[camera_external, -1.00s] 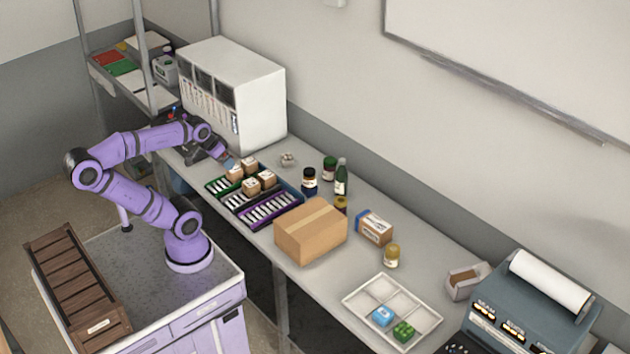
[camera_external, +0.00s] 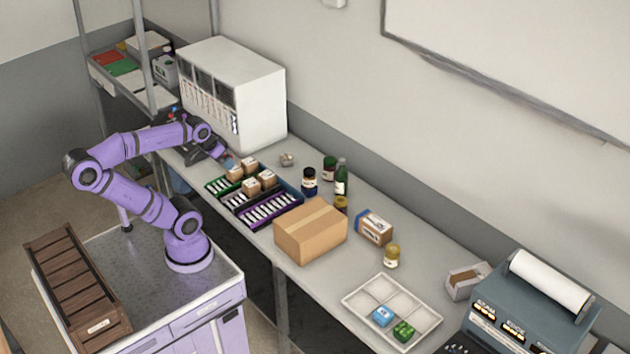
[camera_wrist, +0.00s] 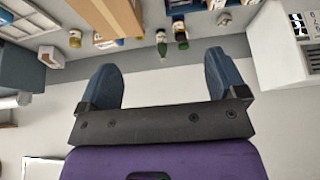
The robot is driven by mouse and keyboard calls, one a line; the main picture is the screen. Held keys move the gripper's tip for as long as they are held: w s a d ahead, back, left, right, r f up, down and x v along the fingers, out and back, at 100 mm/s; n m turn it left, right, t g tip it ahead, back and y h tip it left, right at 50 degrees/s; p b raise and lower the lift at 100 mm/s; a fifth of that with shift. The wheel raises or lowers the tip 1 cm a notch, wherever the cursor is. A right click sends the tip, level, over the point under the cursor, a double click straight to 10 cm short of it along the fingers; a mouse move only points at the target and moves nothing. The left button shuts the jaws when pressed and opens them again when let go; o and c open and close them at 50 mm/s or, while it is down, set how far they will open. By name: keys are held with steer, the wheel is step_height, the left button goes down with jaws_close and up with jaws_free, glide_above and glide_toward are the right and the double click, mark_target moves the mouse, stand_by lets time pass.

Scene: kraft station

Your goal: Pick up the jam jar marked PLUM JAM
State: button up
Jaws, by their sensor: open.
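My gripper (camera_external: 228,160) is open and empty, near the white cabinet at the far end of the bench. In the wrist view its two blue fingers (camera_wrist: 160,68) stand apart. Several jars stand mid-bench, to the right of my gripper: a dark jar with a blue lid (camera_external: 310,182), a dark jar with a green lid (camera_external: 329,168), and a yellowish jar (camera_external: 340,205) partly behind a carton. Another yellowish jar (camera_external: 391,257) stands farther right. It also shows in the wrist view (camera_wrist: 75,39). The labels are too small to read, so I cannot tell which says PLUM JAM.
A green bottle (camera_external: 341,180) stands beside the jars. A cardboard carton (camera_external: 310,236) is in front of them. Crates with small boxes (camera_external: 222,186) lie near my gripper. A divided white tray (camera_external: 425,318) and a grey machine (camera_external: 525,318) are at right.

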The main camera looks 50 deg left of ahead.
steer(key=shift+o, duration=0.6)
